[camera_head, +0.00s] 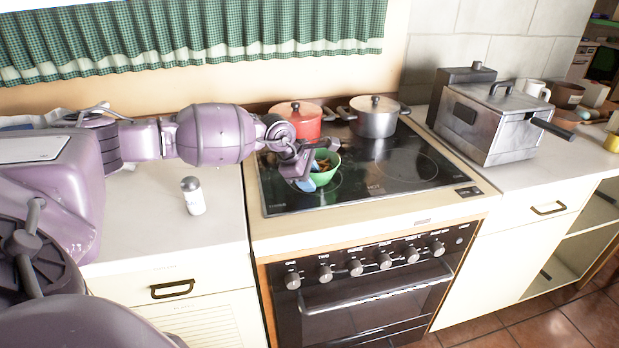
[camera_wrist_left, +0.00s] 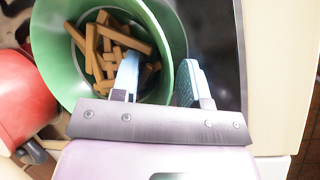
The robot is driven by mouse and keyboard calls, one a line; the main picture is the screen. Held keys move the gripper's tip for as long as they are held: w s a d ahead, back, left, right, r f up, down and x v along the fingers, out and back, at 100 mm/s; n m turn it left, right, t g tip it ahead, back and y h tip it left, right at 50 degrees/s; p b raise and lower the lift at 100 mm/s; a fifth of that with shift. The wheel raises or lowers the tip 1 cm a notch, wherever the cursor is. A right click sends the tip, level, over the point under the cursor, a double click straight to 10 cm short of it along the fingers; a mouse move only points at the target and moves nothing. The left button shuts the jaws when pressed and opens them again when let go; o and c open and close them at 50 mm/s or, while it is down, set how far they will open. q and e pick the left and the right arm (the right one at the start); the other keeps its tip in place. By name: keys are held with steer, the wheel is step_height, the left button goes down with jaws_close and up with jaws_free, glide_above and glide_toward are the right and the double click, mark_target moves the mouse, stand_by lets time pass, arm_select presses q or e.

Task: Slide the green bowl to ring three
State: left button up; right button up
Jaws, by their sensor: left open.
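The green bowl (camera_head: 328,178) stands at the left front of the black hob (camera_head: 385,193), partly hidden by my left gripper (camera_head: 308,183). In the left wrist view the bowl (camera_wrist_left: 172,30) holds several brown sticks (camera_wrist_left: 100,48). My left gripper (camera_wrist_left: 160,80) is open across the bowl's near wall. One blue finger is over the inside of the bowl, the other outside it. I cannot tell whether either finger touches the wall. Faint rings show on the hob's right part; I cannot read their numbers. My right gripper is not in view.
A red pot (camera_head: 299,121) and a steel pot (camera_head: 374,118) stand at the back of the hob. The hob's right front is clear. A white shaker (camera_head: 192,196) stands on the left counter, a metal fryer (camera_head: 490,125) on the right one. Knobs line the oven front.

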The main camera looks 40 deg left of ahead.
arm_select(q)
steer(key=p+v, duration=0.1)
steer(key=v, duration=0.9)
steer(key=shift+s+r, duration=0.2)
steer(key=shift+r, duration=0.15)
